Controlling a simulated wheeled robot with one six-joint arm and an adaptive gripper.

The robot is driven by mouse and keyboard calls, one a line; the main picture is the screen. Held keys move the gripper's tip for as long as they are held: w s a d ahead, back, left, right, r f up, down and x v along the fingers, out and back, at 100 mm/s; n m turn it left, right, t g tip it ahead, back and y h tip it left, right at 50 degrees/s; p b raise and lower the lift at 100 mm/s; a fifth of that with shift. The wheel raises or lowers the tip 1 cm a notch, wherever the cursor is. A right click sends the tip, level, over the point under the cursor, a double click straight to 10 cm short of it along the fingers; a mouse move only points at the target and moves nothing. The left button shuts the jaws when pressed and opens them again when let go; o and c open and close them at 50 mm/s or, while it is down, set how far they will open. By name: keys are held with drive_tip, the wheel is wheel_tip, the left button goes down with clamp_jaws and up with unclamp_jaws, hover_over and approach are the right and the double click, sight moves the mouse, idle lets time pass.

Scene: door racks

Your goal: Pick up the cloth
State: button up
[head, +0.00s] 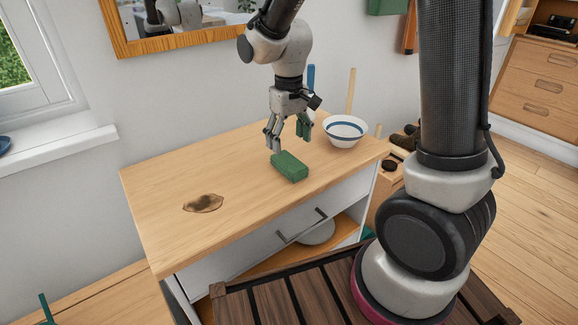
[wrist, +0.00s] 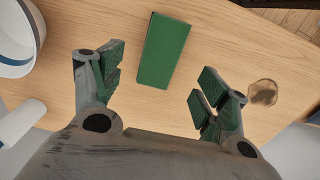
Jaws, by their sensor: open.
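The only thing that could be the cloth is a green, block-shaped piece (head: 289,166) lying flat on the wooden worktop. It also shows in the wrist view (wrist: 163,48), top centre, with its long side pointing away from the palm. My gripper (head: 288,141) is above and just behind it in the head view. In the wrist view my gripper (wrist: 157,82) has its green-padded fingers spread wide, with nothing between them. The green piece lies ahead of the gap between the fingers, and no contact shows.
A white bowl with a blue band (head: 346,132) stands to the right of my gripper. A brown stain-like patch (head: 203,204) marks the worktop at left. The worktop (head: 240,165) is otherwise clear around the green piece.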

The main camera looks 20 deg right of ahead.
sight(289, 161)
wheel_tip(289, 161, down, 8)
drive_tip(key=shift+r, duration=0.2)
drive_tip(key=c, duration=1.2)
wheel_tip(289, 161, up, 10)
drive_tip(key=shift+s+r, duration=0.1)
